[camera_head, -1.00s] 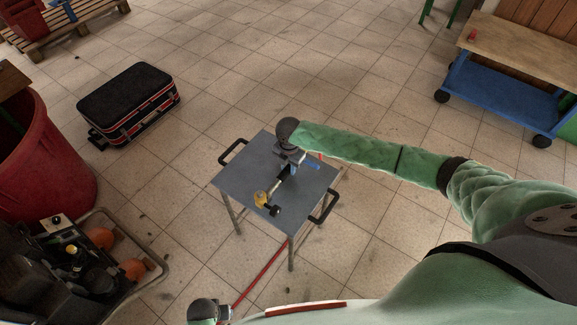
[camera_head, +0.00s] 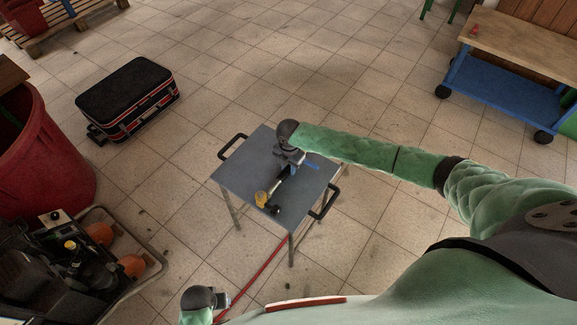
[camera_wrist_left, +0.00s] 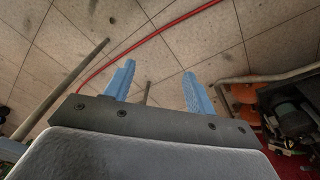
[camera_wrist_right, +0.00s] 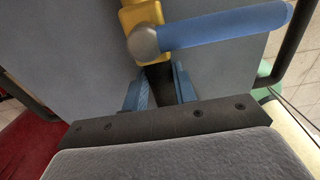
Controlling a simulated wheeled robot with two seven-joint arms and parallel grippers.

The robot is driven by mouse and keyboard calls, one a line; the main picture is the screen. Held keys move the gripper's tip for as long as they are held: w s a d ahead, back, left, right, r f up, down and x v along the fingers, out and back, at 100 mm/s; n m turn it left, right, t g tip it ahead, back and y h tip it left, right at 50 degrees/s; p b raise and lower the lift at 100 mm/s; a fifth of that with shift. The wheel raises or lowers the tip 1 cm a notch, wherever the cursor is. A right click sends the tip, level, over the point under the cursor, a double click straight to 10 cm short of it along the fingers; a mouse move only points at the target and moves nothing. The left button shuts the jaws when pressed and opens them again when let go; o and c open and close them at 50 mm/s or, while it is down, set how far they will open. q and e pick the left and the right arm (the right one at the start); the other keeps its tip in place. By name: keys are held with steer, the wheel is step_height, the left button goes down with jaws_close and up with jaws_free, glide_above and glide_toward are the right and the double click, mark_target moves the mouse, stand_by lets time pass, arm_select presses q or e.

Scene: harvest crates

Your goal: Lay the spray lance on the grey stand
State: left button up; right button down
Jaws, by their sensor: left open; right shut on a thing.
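The grey stand (camera_head: 244,178) is a small table with a flat grey top and black handles on two sides, in the middle of the head view. My right gripper (camera_head: 290,165) is over its top, shut on the spray lance. The lance shows a yellow part (camera_head: 262,198) and a blue handle; in the right wrist view the blue handle (camera_wrist_right: 225,25) points right, and a dark section lies between the fingers (camera_wrist_right: 160,88). I cannot tell whether the lance touches the top. My left gripper (camera_wrist_left: 158,78) is open and empty, low in the head view (camera_head: 225,299).
A red hose (camera_head: 262,268) runs along the floor by the stand. A black case (camera_head: 125,90), a red bin (camera_head: 45,155) and a machine with orange parts (camera_head: 100,235) are at left. A wooden-topped blue cart (camera_head: 515,45) stands at right. Tiled floor between is clear.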

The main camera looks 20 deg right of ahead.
steer(key=c, duration=1.1)
jaws_free()
arm_select(q)
steer(key=shift+f, duration=0.15)
arm_select(e)
steer(key=shift+o, duration=0.3)
arm_select(q)
steer(key=shift+s, duration=0.1)
arm_select(e)
steer(key=shift+r, duration=0.3)
step_height(320, 180, up, 6)
steer(key=shift+w+f+b, duration=0.1)
steer(key=shift+b, duration=0.75)
arm_select(q)
step_height(320, 180, up, 8)
steer(key=shift+w+d+f, duration=0.15)
steer(key=shift+w+d, duration=0.1)
steer(key=shift+w, duration=0.15)
arm_select(e)
steer(key=shift+r, duration=0.75)
